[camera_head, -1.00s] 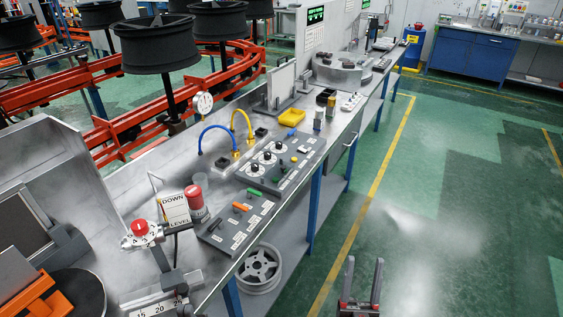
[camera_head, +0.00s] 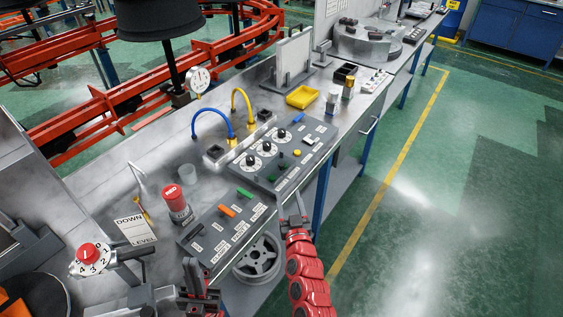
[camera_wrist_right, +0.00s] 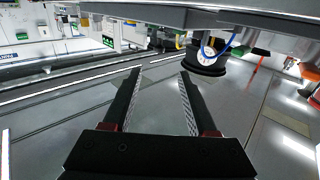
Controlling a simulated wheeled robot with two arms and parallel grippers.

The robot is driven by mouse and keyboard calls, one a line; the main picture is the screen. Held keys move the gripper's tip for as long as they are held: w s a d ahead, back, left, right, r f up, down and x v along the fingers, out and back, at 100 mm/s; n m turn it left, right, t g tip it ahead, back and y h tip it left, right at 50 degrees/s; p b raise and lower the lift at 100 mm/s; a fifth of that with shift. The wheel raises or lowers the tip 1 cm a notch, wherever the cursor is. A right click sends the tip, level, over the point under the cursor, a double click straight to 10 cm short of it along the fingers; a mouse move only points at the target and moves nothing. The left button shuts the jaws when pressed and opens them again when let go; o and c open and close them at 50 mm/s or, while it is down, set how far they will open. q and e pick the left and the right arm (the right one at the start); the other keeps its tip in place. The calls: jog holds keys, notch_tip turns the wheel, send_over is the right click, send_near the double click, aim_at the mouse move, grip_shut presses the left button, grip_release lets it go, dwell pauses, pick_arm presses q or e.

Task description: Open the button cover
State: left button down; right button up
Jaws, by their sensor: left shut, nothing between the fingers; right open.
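A tall red button (camera_head: 174,197) stands on the bench, left of the front control panel. A pale, see-through cup-like piece (camera_head: 187,174) is just behind its upper right; it may be the button cover, but I cannot tell whether it is attached. My left gripper (camera_head: 193,272) is shut and empty, low in the head view, in front of the button and apart from it. My right gripper (camera_head: 297,208) is at the bench's front edge, right of the control panel. In the right wrist view its two fingers (camera_wrist_right: 158,82) are spread with nothing between them.
The front control panel (camera_head: 207,242) has orange and green switches; a second panel (camera_head: 262,172) with dials is behind it. Blue (camera_head: 204,114) and yellow (camera_head: 241,92) hoses arch behind. A red numbered knob (camera_head: 88,256) stands at left. Green floor (camera_head: 430,230) is clear at right.

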aim_at(282, 167)
jog(key=w, duration=0.4)
jog(key=w+a, duration=0.1)
jog(key=w, duration=0.3)
jog(key=w+a, duration=0.1)
jog(key=w, duration=0.4)
jog(key=shift+f, duration=0.15)
jog(key=shift+w, duration=0.8)
grip_shut()
dwell(0.4)
